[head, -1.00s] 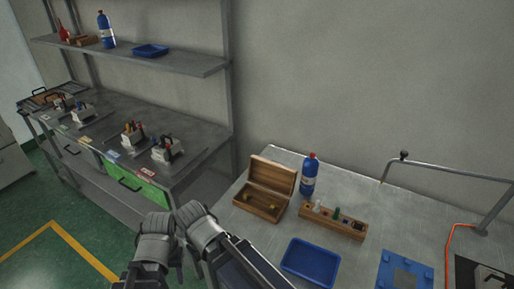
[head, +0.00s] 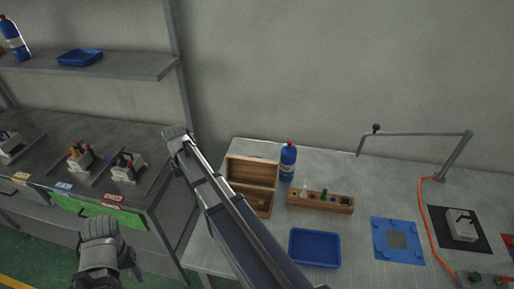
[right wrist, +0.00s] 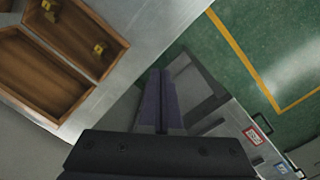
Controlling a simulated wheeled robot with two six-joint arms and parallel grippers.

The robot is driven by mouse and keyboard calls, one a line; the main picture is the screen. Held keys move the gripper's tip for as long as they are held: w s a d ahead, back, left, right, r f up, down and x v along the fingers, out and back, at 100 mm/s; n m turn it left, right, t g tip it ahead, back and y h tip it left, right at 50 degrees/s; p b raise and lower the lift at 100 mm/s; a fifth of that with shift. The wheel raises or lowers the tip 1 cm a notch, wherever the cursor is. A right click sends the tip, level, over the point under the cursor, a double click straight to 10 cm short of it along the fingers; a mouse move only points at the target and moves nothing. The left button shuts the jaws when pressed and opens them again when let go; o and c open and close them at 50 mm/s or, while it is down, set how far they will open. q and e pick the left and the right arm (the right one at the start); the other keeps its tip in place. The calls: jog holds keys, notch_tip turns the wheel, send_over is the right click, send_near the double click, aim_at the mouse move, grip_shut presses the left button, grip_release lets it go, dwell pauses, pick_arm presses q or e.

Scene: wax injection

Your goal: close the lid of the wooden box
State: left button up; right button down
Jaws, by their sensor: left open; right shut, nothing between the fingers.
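The wooden box (head: 262,203) stands on the metal table with its lid (head: 252,172) raised at the back. My right arm hides its left side in the head view. In the right wrist view, the open box body (right wrist: 75,42) is at upper left with brass-coloured pieces. The hollow lid (right wrist: 32,78) lies beyond it. My right gripper (right wrist: 160,78) is shut and empty, apart from the box. In the head view, my left gripper (head: 106,262) is at lower left, open, away from the box; its fingers are hard to make out.
A blue bottle (head: 288,161) stands just right of the lid. A wooden rack (head: 320,202), a blue tray (head: 314,248) and a blue plate (head: 396,241) are farther right. A grey workbench (head: 60,140) with a shelf is at left.

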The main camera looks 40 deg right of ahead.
aim_at(231, 156)
jog(key=w+d+r+m, duration=0.1)
jog(key=w+d, duration=0.1)
jog(key=d, duration=0.5)
jog(key=w+d+r+m+p, duration=0.1)
jog(key=w+d+m, duration=0.1)
jog(key=d, duration=0.5)
jog(key=w+d+r+m+p, duration=0.1)
jog(key=w+d, duration=0.1)
jog(key=d, duration=0.5)
jog(key=shift+w+d+m+y, duration=0.25)
jog(key=shift+w+m+y, duration=0.05)
jog(key=shift+w+y, duration=0.1)
jog(key=s+d+r+m+p, duration=0.1)
jog(key=d+m, duration=0.1)
jog(key=d, duration=1.2)
jog(key=shift+s+d+m+y, duration=0.2)
jog(key=shift+d+m+y, duration=0.1)
jog(key=shift+m, duration=0.1)
jog(key=shift+f, duration=0.1)
notch_tip(231, 156, down, 10)
jog(key=a+b, duration=0.1)
jog(key=b, duration=0.9)
jog(key=s+a+r+p, duration=0.2)
jog(key=s, duration=0.1)
jog(key=shift+a, duration=0.4)
